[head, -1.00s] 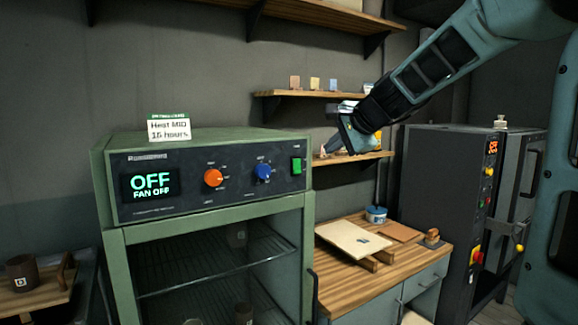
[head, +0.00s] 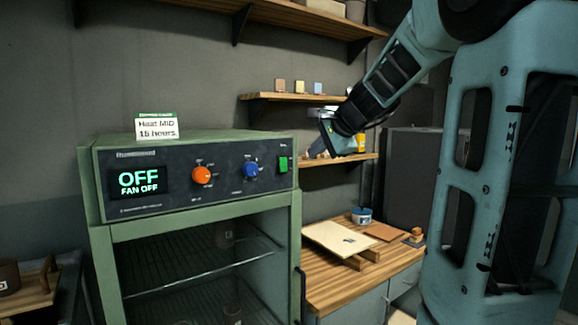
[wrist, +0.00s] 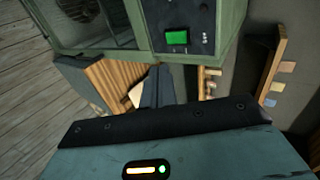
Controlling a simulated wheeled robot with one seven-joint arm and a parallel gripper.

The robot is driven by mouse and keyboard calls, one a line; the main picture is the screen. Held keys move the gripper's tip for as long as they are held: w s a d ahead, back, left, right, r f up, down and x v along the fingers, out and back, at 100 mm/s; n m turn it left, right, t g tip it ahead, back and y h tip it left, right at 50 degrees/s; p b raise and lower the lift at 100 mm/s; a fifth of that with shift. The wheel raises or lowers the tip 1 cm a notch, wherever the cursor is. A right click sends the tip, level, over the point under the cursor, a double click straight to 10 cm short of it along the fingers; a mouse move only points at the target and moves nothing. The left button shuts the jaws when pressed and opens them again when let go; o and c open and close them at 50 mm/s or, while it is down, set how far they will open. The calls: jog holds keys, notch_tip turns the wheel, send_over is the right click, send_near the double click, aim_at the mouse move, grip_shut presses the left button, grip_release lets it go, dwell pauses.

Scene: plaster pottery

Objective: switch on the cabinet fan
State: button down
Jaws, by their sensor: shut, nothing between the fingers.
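The green drying cabinet (head: 200,232) stands at the left in the head view. Its dark panel has a display (head: 140,181) reading "OFF" and "FAN OFF", an orange knob (head: 201,175), a blue knob (head: 251,169) and a green switch (head: 283,164) at the right end. The green switch also shows in the wrist view (wrist: 177,38), near the top. My gripper (head: 309,152) is to the right of the panel, apart from it. In the wrist view its dark fingers (wrist: 158,72) are together, empty, pointing toward the cabinet's side below the switch.
A card (head: 156,126) reading "Heat MID 15 hours" stands on the cabinet. A wooden worktop (head: 330,285) with a board (head: 338,238) and a small tub (head: 361,215) lies to the right. Wall shelves (head: 300,97) are behind my gripper. A grey cabinet (head: 408,170) stands behind my arm.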

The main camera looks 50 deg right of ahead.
send_near(285, 169)
notch_tip(285, 169, down, 3)
jog(key=w+p, duration=0.1)
jog(key=w, duration=0.2)
jog(key=w+d+f+p, duration=0.1)
jog(key=w, duration=0.1)
jog(key=shift+p, duration=0.35)
jog(key=shift+f+b, duration=0.2)
jog(key=shift+b, duration=0.1)
jog(key=shift+w+f+b, duration=0.1)
jog(key=shift+f+b, duration=0.15)
jog(key=shift+b, duration=0.95)
jog(key=shift+r+p, duration=0.4)
jog(key=shift+p, duration=0.05)
jog(key=shift+r, duration=0.1)
